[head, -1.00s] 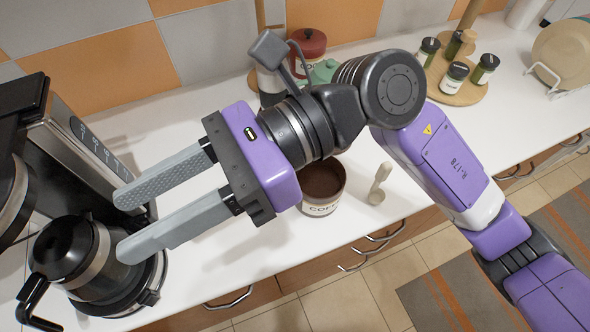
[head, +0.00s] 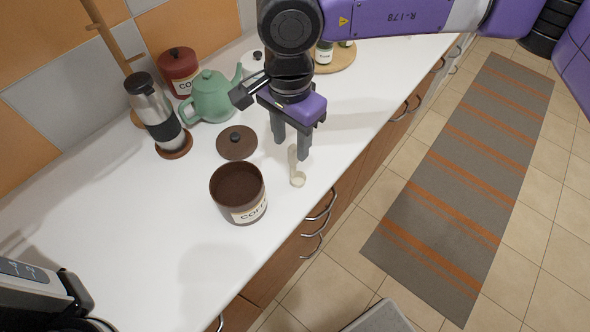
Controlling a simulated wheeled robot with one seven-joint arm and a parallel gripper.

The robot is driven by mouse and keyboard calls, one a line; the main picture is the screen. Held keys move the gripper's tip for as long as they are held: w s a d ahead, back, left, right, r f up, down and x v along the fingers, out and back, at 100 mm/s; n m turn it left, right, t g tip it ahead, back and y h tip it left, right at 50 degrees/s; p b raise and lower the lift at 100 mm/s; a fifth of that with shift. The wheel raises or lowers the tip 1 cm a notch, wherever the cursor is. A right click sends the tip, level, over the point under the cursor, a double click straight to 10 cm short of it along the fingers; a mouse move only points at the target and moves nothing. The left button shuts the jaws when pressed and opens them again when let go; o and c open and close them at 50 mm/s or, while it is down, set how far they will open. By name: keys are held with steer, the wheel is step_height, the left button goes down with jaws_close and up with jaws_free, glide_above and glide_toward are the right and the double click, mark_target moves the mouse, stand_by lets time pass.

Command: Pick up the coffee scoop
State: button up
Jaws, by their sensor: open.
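The coffee scoop (head: 297,180) is small and cream-coloured and lies on the white counter near its front edge, right of the open coffee canister (head: 238,191). My gripper (head: 291,153) points down over the scoop's handle end, its two dark grey fingers apart and empty. The scoop's handle shows between the fingers in the picture. I cannot tell how far the fingertips are above the counter. The scoop's round end shows in front of the fingers, and part of the handle's far end is hidden.
A brown lid (head: 237,142) lies behind the canister. A coffee maker (head: 38,290) is at lower left. The counter left of the canister is clear.

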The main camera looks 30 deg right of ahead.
mark_target(293, 160)
steer(key=shift+s+d+f+p, duration=0.1)
steer(key=shift+f+p, duration=0.45)
steer(key=shift+f, duration=1.15)
steer(key=shift+d+f+p, duration=0.1)
steer(key=shift+f+p, duration=0.45)
steer(key=shift+f, duration=1.1)
jaws_close()
